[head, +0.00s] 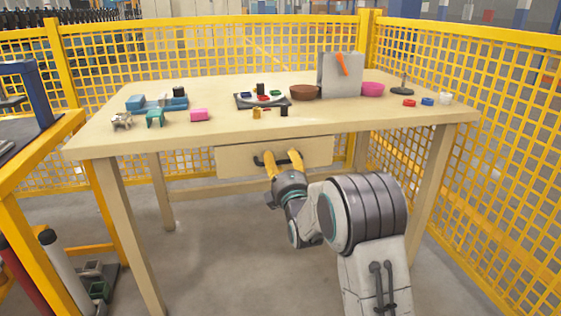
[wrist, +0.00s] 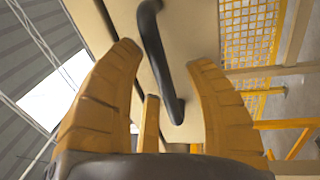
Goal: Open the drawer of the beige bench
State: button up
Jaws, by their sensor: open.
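The beige bench (head: 130,139) stands ahead, with its drawer (head: 235,160) under the front edge of the top. The drawer front looks flush with the bench, so it appears shut. Its dark bar handle (head: 258,160) is partly hidden by my gripper in the head view. My gripper (head: 284,160) has yellow fingers and is open at the handle. In the wrist view, the dark curved handle (wrist: 158,55) runs between the spread fingers of my gripper (wrist: 165,65). I cannot tell whether a finger touches it.
Yellow mesh fencing (head: 470,110) encloses the back and right. A yellow-framed table (head: 50,150) stands left. Floor below the drawer is clear.

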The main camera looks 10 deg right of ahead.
jog(key=shift+o, duration=0.2)
grip_shut()
jog(key=shift+s, duration=0.1)
dwell(0.4)
